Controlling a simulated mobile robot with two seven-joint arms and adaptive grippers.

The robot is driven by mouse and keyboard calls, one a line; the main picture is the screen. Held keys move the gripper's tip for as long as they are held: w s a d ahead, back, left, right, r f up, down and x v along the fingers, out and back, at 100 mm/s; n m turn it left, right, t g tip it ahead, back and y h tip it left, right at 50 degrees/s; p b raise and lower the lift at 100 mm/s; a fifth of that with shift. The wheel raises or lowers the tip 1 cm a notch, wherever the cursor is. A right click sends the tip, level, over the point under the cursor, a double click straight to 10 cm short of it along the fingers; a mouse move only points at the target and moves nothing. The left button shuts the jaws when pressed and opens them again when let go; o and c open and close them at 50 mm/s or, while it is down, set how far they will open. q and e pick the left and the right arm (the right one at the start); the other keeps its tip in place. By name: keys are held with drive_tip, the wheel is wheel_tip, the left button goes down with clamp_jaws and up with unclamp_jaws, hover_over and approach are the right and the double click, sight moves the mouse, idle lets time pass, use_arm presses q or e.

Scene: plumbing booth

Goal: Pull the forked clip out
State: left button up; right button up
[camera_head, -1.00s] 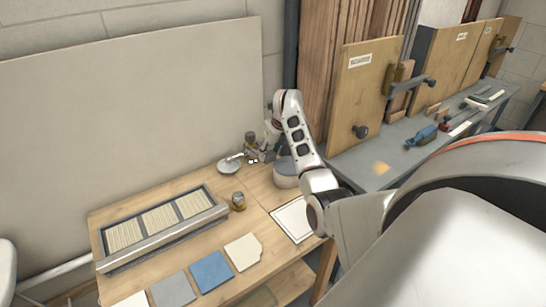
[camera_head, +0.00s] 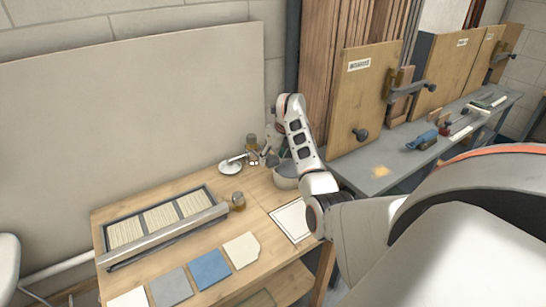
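My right arm reaches in from the right over the wooden workbench (camera_head: 190,200). Its gripper (camera_head: 262,159) is small and low at the bench's back right, beside a white round dish-like piece (camera_head: 231,167) with a slim arm. The fingers are too small and cluttered to show whether they are open or shut. I cannot make out the forked clip; it may be hidden among the small parts around the gripper. My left gripper is not in view.
A grey pail (camera_head: 286,177) stands right of the gripper, partly behind my arm. A jar (camera_head: 251,142) stands behind it, and another small jar (camera_head: 238,201) in front. A slatted tray (camera_head: 160,222) and flat tiles (camera_head: 210,269) cover the bench's left and front.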

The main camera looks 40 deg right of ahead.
drive_tip(key=v, duration=1.2)
idle(0.3)
drive_tip(key=shift+s+a+f, duration=0.1)
